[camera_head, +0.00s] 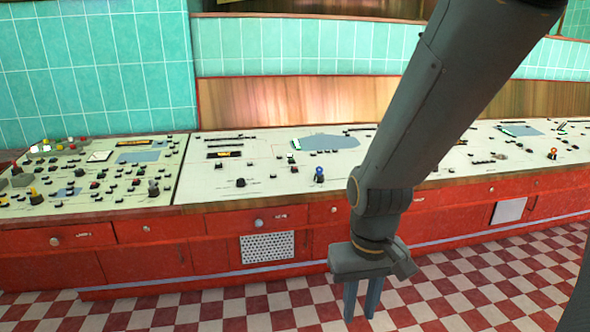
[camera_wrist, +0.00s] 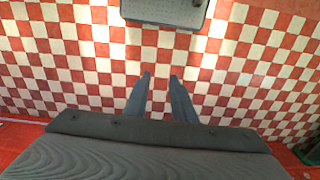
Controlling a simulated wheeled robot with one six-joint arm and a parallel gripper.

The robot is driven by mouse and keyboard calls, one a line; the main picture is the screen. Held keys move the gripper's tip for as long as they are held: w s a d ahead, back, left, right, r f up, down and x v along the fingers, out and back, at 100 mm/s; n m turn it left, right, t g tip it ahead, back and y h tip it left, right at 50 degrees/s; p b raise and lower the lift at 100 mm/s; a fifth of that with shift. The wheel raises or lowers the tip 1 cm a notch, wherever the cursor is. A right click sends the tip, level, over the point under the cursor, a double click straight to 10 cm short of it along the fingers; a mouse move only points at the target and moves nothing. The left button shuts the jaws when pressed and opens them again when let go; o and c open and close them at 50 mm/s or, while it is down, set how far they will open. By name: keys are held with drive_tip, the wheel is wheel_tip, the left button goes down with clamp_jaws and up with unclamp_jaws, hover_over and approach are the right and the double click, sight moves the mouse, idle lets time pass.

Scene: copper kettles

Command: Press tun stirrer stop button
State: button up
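A long control desk with a cream top (camera_head: 215,180) and red front runs across the head view, with many small buttons and knobs. The labels are too small to read, so I cannot tell which one is the tun stirrer stop button. A blue-topped control (camera_head: 319,173), a dark knob (camera_head: 240,182) and an orange-topped control (camera_head: 552,153) stand out. My gripper (camera_head: 362,312) points down in front of the desk, below its top, over the floor. Its two fingers are apart and empty, also in the wrist view (camera_wrist: 160,77). My arm hides part of the desk top.
The red and white checkered floor (camera_head: 270,308) is clear in front of the desk. The desk front has drawers and a perforated panel (camera_head: 267,247). A grey flat object (camera_wrist: 165,10) shows at the top of the wrist view. A teal tiled wall (camera_head: 95,65) stands behind.

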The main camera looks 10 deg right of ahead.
clamp_jaws()
idle(1.5)
